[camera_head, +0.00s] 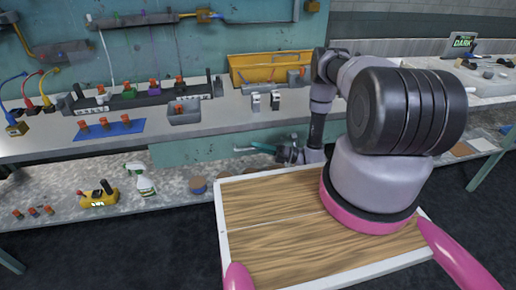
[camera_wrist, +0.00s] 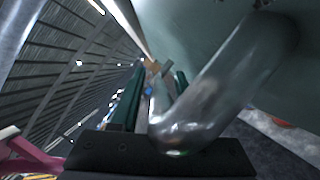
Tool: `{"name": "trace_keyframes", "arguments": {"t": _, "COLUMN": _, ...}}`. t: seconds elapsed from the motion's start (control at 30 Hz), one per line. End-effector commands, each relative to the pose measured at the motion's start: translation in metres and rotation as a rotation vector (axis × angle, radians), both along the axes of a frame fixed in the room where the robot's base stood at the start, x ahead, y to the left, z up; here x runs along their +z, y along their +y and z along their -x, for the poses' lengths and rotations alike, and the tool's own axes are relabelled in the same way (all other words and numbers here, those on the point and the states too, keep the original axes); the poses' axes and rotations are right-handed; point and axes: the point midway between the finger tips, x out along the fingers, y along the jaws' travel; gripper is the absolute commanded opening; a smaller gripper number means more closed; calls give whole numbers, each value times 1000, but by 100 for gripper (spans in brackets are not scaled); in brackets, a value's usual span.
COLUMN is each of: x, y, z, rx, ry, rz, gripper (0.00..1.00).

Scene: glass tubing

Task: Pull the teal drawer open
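The teal drawer front (camera_head: 215,151) is set under the workbench top, left of my gripper in the head view. Whether it stands out from the bench cannot be told. In the wrist view the teal panel (camera_wrist: 190,25) fills the upper right, with a thick, shiny, bent handle (camera_wrist: 225,80) standing off it. My gripper (camera_head: 264,149) is small and low in front of the bench in the head view. In the wrist view my gripper (camera_wrist: 155,85) shows two dark teal fingers apart, with the handle's bend close to the palm between them. Contact with the handle cannot be made out.
The workbench (camera_head: 60,143) carries small parts, racks and a yellow bin (camera_head: 270,67). The lower shelf (camera_head: 120,208) holds a spray bottle (camera_head: 140,180) and a yellow tool (camera_head: 98,197). My wooden-topped base fills the near middle. Another table (camera_head: 490,88) stands at the right.

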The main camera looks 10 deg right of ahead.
Motion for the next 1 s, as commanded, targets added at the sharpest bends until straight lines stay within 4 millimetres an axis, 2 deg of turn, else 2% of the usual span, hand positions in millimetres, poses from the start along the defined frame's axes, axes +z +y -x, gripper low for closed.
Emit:
{"name": "trace_keyframes", "arguments": {"t": 0.03, "x": 0, "y": 0, "z": 0, "rx": 0, "ry": 0, "rz": 0, "gripper": 24}}
{"name": "trace_keyframes", "arguments": {"t": 0.1, "x": 0, "y": 0, "z": 0, "rx": 0, "ry": 0, "rz": 0, "gripper": 0}}
{"name": "trace_keyframes", "arguments": {"t": 1.0, "x": -1, "y": -1, "z": 0, "rx": -1, "ry": 0, "rz": 1, "gripper": 0}}
